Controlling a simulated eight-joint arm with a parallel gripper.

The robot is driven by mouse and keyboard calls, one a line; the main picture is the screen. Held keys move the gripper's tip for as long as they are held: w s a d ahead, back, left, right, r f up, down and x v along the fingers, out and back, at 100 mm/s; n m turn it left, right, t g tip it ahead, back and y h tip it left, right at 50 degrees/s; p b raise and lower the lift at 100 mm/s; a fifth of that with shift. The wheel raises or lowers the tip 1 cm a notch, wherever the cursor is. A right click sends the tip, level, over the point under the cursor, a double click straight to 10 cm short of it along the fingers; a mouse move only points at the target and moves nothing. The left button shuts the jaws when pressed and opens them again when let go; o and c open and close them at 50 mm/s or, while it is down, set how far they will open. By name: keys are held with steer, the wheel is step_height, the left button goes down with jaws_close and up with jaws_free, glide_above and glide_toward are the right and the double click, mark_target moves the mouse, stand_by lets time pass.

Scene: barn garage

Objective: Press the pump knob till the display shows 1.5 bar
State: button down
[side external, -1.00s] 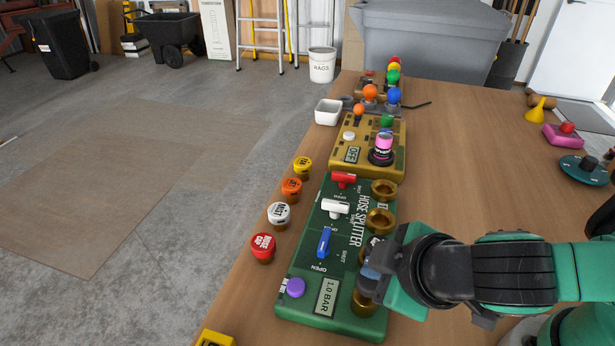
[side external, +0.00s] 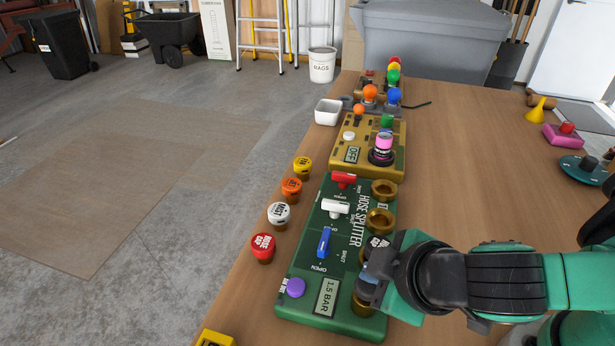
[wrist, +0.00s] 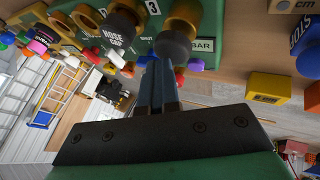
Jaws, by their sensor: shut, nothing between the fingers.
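The green hose splitter panel (side external: 312,255) lies on the table. Its display (side external: 327,297) reads 1.5 BAR. The purple pump knob (side external: 296,287) stands at its near left corner, left of the display; it also shows in the wrist view (wrist: 196,65). My gripper (side external: 368,277) is shut and empty over the panel's near right side, by the brass ports, apart from the purple knob. In the wrist view my closed fingers (wrist: 157,68) point at the panel's port side. My gripper partly hides the nearest ports.
Red, white and blue valve levers (side external: 324,242) stand on the panel. Several loose caps (side external: 279,215) line its left side. A yellow panel (side external: 347,135) with a pink-topped part lies behind. The table to the right is mostly clear.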

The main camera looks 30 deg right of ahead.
mark_target(373, 285)
steer(key=shift+r, duration=2.05)
steer(key=shift+r, duration=2.5)
steer(key=w+d+f+m, duration=0.2)
steer(key=w+d+m, duration=0.1)
steer(key=d, duration=0.4)
steer(key=w+d+f+m, duration=0.2)
steer(key=w+d+m, duration=0.1)
steer(key=d+m, duration=0.2)
steer(key=d, duration=0.2)
steer(key=shift+w+d+y, duration=0.15)
steer(key=shift+d+y, duration=0.15)
